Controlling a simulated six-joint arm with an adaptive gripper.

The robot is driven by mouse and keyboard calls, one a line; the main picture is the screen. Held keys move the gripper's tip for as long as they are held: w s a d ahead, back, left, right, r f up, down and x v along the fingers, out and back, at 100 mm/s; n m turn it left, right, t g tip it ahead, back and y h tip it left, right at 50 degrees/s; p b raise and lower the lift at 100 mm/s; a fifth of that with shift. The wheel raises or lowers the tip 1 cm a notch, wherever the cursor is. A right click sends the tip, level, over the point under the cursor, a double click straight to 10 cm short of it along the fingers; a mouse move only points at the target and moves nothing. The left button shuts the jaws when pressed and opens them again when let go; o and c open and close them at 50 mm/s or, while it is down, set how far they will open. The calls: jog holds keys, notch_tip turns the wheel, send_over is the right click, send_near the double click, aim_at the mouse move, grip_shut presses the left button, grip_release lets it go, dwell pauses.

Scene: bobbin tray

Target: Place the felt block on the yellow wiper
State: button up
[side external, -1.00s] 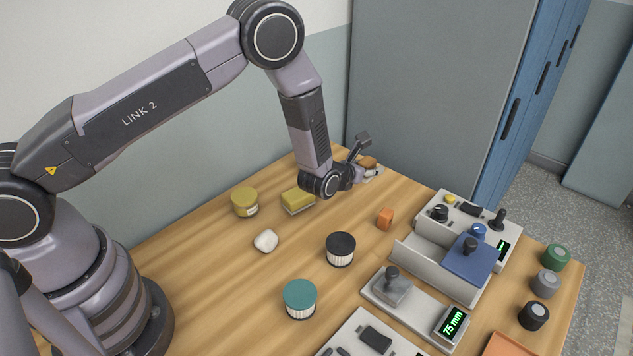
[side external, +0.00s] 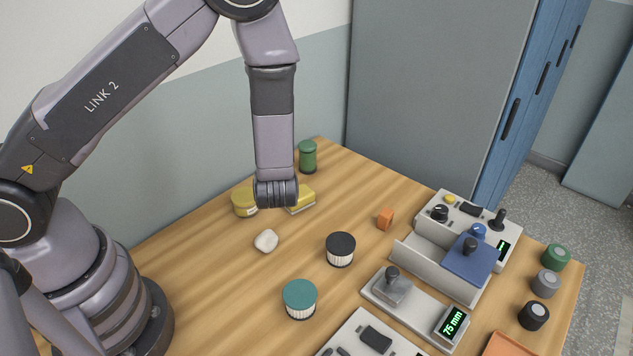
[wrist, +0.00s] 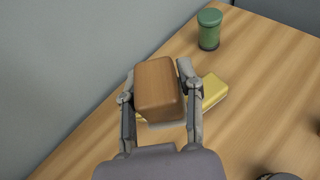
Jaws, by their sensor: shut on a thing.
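The felt block, a brown block (wrist: 157,86) with a pale grey underside, is between the two fingers of my gripper (wrist: 158,78) in the wrist view. My gripper is shut on it. The yellow wiper (wrist: 213,91) lies on the table beyond and below the block, which covers part of it. In the side view the wiper (side external: 304,202) shows just right of my wrist, partly hidden by it. The block and my fingers are hidden behind my wrist in that view. I cannot tell the gap between block and wiper.
A yellow jar (side external: 242,203) stands close left of the wiper. A green canister (side external: 308,157) stands behind it and also shows in the wrist view (wrist: 209,30). A white lump (side external: 266,241), a black-topped jar (side external: 340,250) and an orange block (side external: 385,219) sit nearer. The wall borders the table.

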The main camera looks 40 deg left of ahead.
jog(key=s+a+r+n+g+y, duration=0.1)
jog(key=s+a+n+g+y, duration=0.15)
jog(key=s, duration=0.25)
send_over(298, 198)
jog(key=w+a, duration=0.1)
jog(key=a, duration=0.2)
jog(key=shift+n+g+h, duration=0.35)
jog(key=shift+n, duration=0.1)
jog(key=f, duration=0.8)
jog(key=shift+d+f, duration=0.2)
jog(key=shift+f, duration=0.15)
jog(key=shift+w+f, duration=0.45)
jog(key=shift+f, duration=1.6)
jog(key=shift+f, duration=0.1)
jog(key=o, duration=1)
